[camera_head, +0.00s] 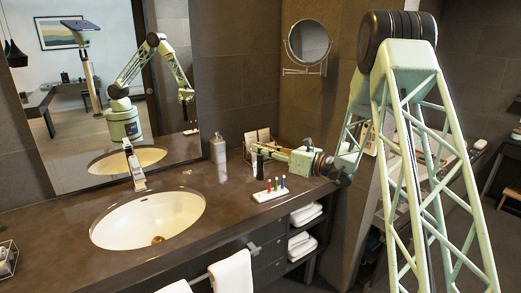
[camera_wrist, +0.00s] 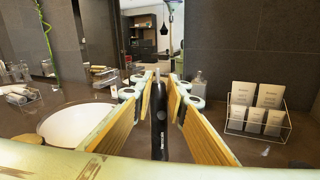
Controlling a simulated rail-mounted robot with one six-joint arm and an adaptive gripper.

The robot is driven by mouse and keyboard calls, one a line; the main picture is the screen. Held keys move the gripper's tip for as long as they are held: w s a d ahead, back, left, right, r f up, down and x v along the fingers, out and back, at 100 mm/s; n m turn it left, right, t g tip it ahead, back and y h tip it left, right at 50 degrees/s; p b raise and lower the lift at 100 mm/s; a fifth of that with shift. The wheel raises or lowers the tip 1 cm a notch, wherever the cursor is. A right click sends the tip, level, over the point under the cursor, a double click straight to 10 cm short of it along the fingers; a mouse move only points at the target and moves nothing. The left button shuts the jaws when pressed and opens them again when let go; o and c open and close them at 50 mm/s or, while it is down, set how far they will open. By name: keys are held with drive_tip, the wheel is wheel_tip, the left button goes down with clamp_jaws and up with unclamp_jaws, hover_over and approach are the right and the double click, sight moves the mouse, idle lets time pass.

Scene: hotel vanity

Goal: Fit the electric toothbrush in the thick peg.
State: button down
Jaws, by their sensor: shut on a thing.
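The electric toothbrush (camera_wrist: 159,125) is a slim black handle. It stands roughly upright between the yellow-padded fingers of my gripper (camera_wrist: 156,100) in the wrist view, which is shut on it. In the head view my gripper (camera_head: 262,152) reaches left over the counter, and the dark toothbrush (camera_head: 260,169) hangs from its end. The white peg base (camera_head: 265,197) lies on the counter just below and slightly right of the toothbrush, with several coloured pegs (camera_head: 276,184) standing on it. The toothbrush looks apart from the pegs. Which peg is thick is too small to tell.
The oval sink (camera_head: 120,225) with its faucet (camera_head: 134,165) lies to the left. A soap bottle (camera_head: 218,149) stands at the back by the mirror. A wire rack of toiletries (camera_wrist: 257,125) stands close to my gripper. The counter between sink and peg base is clear.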

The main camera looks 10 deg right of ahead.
sight(262, 168)
drive_tip(key=shift+f, duration=0.2)
drive_tip(key=shift+f+b, duration=1.55)
drive_tip(key=shift+f, duration=1.5)
drive_tip(key=shift+d+f+b, duration=0.1)
drive_tip(key=shift+f+b, duration=0.5)
drive_tip(key=shift+f, duration=0.55)
idle(0.7)
drive_tip(key=c, duration=2.5)
unclamp_jaws()
drive_tip(key=shift+o, duration=0.2)
drive_tip(key=shift+d, duration=0.15)
drive_tip(key=v, duration=1.1)
drive_tip(key=shift+s+d, duration=0.15)
drive_tip(key=shift+s, duration=0.15)
